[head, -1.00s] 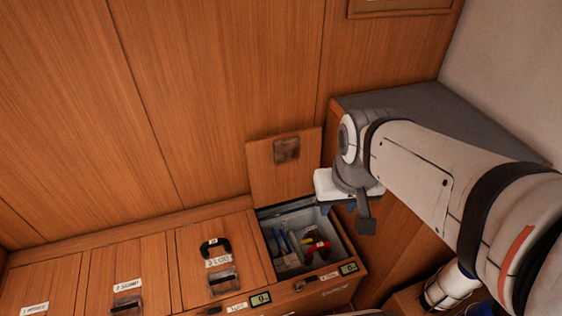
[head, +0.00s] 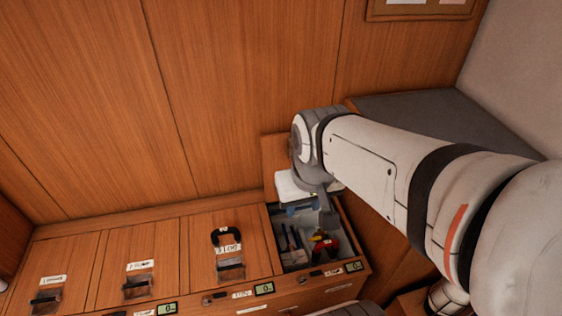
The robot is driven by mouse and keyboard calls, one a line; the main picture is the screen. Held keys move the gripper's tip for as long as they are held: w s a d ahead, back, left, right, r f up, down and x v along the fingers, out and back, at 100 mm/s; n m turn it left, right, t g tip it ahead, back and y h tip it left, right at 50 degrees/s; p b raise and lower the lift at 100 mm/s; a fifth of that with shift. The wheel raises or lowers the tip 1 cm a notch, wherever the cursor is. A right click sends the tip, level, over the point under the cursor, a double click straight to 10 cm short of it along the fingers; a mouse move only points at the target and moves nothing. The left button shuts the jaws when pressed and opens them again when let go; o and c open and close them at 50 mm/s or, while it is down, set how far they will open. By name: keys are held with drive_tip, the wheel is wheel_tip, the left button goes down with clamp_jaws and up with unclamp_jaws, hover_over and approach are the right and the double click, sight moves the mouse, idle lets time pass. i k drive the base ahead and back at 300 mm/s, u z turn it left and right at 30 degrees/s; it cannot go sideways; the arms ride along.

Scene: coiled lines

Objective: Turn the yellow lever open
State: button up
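A small yellow part (head: 319,236) shows inside the open compartment (head: 276,225) at the right end of the wooden bench. It lies against a red and black piece (head: 326,248); I cannot tell whether it is the lever or how it is turned. My gripper (head: 301,208) hangs over the back of this compartment, above and to the left of the yellow part, and appears apart from it. The fingers are small and partly hidden by my wrist, so their opening is unclear.
Blue-handled tools (head: 292,240) lie left of the yellow part. The raised wooden lid (head: 274,156) stands behind my wrist. A closed lid with a black handle (head: 226,236) is to the left. A grey-topped cabinet (head: 430,115) stands at the right.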

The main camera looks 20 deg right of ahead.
sight(314, 239)
drive_tip(key=k, duration=0.9)
drive_tip(key=z, duration=0.4)
drive_tip(key=i, duration=1)
drive_tip(key=z, duration=0.05)
